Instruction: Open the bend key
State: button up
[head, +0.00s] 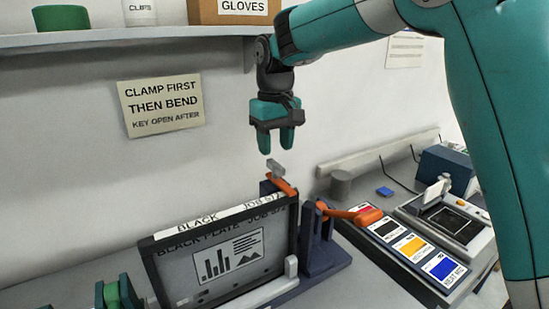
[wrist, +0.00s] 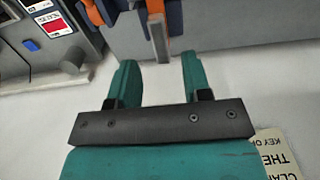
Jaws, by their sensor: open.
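My gripper (head: 277,143) is open and empty in the head view, fingers pointing down. Just below its fingertips, apart from them, a small grey tab (head: 275,168) stands at an orange bar (head: 283,187) on top of the plate-bending unit (head: 320,250). This tab looks like the bend key, but no label on it shows. In the wrist view the grey tab (wrist: 158,38) lies ahead of the gap between my green fingers (wrist: 160,66). A second orange handle (head: 350,214) sticks out to the right of the unit. The black plate (head: 217,262) stands upright in the unit's front.
A sign (head: 160,107) on the wall reads "Clamp first then bend, key open after". A shelf (head: 130,36) with a box (head: 234,11) is above. Right are a colour-swatch panel (head: 403,246) and a device (head: 447,222). Clear wall is behind the gripper.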

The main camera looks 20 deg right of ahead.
aim_at(275, 163)
jog(key=shift+f+p, duration=0.35)
jog(key=shift+f, duration=1.95)
jog(key=shift+c, duration=0.3)
grip_shut()
